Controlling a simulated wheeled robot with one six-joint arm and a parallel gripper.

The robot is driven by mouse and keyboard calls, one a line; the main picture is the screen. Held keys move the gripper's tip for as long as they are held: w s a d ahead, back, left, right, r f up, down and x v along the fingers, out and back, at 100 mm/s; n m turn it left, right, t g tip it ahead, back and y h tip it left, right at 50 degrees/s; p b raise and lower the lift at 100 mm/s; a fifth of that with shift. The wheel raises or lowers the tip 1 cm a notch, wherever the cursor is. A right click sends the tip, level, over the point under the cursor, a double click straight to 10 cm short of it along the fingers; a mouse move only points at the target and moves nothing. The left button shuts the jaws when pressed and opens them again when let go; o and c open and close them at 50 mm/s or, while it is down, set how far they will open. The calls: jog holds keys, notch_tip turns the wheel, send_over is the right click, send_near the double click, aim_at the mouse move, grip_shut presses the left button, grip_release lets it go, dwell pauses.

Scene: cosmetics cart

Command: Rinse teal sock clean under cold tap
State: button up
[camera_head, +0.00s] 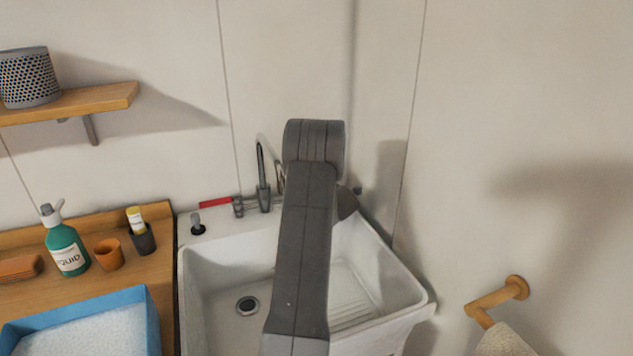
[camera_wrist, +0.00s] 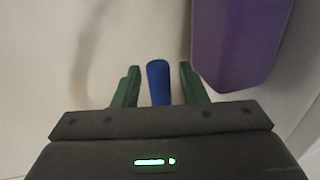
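In the wrist view my gripper (camera_wrist: 158,75) is open, its two dark green fingers on either side of a blue rod-like piece (camera_wrist: 158,82) with a gap on each side. This may be the cold tap's lever, but I cannot tell for sure. In the head view the grey tap spout (camera_head: 262,178) rises at the back of the white sink (camera_head: 215,245), with a red lever (camera_head: 215,202) on its left. My arm hides the tap's right side and the gripper. No teal sock shows in either view.
A purple object (camera_wrist: 240,40), not identifiable, is close to the right finger. Left of the sink, a wooden counter holds a blue tray (camera_head: 153,320) of white material, a green soap bottle (camera_head: 66,245) and cups. A towel holder (camera_head: 495,298) is at right.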

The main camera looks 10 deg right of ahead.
jog(key=shift+a, duration=0.1)
grip_shut()
